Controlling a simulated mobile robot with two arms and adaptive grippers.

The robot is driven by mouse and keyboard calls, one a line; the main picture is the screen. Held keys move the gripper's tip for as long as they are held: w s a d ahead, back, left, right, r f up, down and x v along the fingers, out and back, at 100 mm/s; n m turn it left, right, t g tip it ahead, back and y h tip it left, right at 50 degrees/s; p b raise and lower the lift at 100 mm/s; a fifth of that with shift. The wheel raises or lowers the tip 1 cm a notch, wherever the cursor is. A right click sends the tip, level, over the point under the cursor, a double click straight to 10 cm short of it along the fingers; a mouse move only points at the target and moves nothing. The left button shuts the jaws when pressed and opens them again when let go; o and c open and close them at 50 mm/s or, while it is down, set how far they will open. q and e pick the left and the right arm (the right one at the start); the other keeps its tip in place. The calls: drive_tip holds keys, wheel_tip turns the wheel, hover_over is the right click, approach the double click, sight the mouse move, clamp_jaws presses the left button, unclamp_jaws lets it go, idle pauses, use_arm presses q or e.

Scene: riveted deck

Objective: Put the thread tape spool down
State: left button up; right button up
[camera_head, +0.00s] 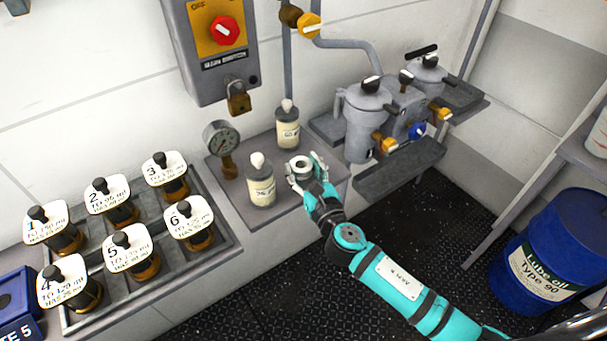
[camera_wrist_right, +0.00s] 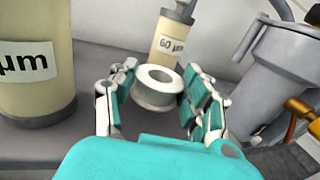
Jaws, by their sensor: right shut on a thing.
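The thread tape spool (camera_head: 300,173) is a small white ring with a round hole, over the grey ledge (camera_head: 237,213). My right gripper (camera_head: 304,168) is shut on it, one finger on each side. The right wrist view shows the spool (camera_wrist_right: 155,99) upright with its hole upward between the fingers of the right gripper (camera_wrist_right: 158,84). I cannot tell whether its underside touches the ledge. My left gripper is not in view.
Cream filter bottles stand on the ledge left of the spool (camera_head: 261,187) and behind it (camera_head: 288,132). A pressure gauge (camera_head: 221,138) is at the ledge's left. Grey filter housings (camera_head: 366,115) stand to the right. A tray (camera_head: 221,253) holds several numbered brown bottles.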

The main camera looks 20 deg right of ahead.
drive_tip(key=shift+f, duration=0.95)
drive_tip(key=shift+f+b, duration=0.15)
drive_tip(key=shift+b, duration=0.2)
drive_tip(key=o, duration=1)
drive_tip(key=shift+c, duration=0.2)
